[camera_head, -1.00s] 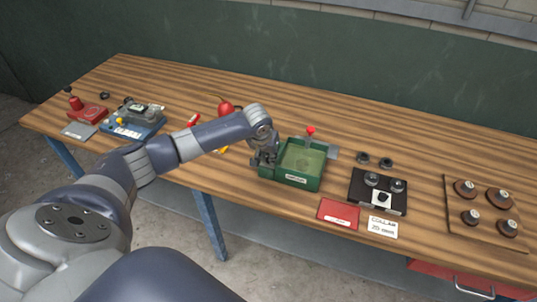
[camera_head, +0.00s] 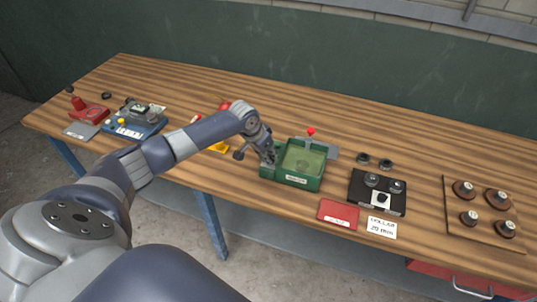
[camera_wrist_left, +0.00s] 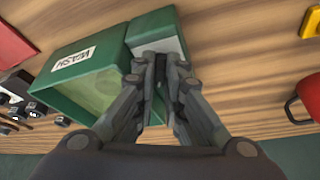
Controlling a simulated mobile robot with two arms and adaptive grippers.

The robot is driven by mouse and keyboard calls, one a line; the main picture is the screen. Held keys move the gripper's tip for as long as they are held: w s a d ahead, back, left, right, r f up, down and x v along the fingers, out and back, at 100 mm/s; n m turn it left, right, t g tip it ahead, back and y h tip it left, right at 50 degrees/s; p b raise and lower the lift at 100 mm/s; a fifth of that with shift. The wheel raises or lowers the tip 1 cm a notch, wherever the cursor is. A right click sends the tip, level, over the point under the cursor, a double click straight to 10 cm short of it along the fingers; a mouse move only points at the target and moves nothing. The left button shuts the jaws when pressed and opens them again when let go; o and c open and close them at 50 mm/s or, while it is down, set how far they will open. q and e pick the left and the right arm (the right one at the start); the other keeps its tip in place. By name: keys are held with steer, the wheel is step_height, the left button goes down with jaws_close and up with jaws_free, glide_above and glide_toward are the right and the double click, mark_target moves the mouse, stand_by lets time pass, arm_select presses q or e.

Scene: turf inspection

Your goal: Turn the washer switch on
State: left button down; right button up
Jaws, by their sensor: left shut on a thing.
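The washer (camera_head: 292,178) is an open green box with a "WASH" label; its label side and cloudy basin also show in the left wrist view (camera_wrist_left: 85,75). A small green housing with a grey top (camera_wrist_left: 150,28) adjoins one side of the basin. My left gripper (camera_head: 269,160) is at this housing, at the washer's left end. In the left wrist view its fingertips (camera_wrist_left: 161,62) are close together at the edge of the grey top, shut on a small part there. That part, likely the switch, is mostly hidden by the fingers. My right gripper is not in view.
A red-knobbed lever (camera_head: 311,132) stands behind the washer. A black fixture (camera_head: 365,200), a red booklet (camera_head: 338,212) and a white card (camera_head: 382,228) lie to the right. A wooden board (camera_head: 486,225) bears several round pieces. A red-handled tool and yellow item lie behind my arm.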

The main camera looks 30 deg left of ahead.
arm_select(q)
steer(key=m+b, duration=0.1)
steer(key=m+h+b, duration=0.1)
steer(key=m, duration=0.1)
steer(key=shift+w+a+f+m+g, duration=0.1)
steer(key=shift+a+f+m+g, duration=0.1)
steer(key=shift+m+g, duration=0.1)
steer(key=m+h+b, duration=0.1)
steer(key=m+b, duration=0.1)
steer(key=m+g+b, duration=0.1)
steer(key=m+b, duration=0.1)
steer(key=shift+w+a+m+h, duration=0.2)
steer(key=shift+m+h, duration=0.1)
steer(key=shift+h, duration=0.1)
steer(key=shift+w+r+m+g+h+b, duration=0.15)
steer(key=shift+m+g+b, duration=0.3)
steer(key=shift+m+b, duration=0.7)
steer(key=shift+r+m+g+h+b, duration=0.1)
steer(key=shift+m+g+h+b, duration=0.25)
steer(key=shift+m+b, duration=0.8)
steer(key=c, duration=2)
jaws_free()
steer(key=shift+o, duration=0.2)
steer(key=v, duration=1.2)
steer(key=shift+w, duration=0.15)
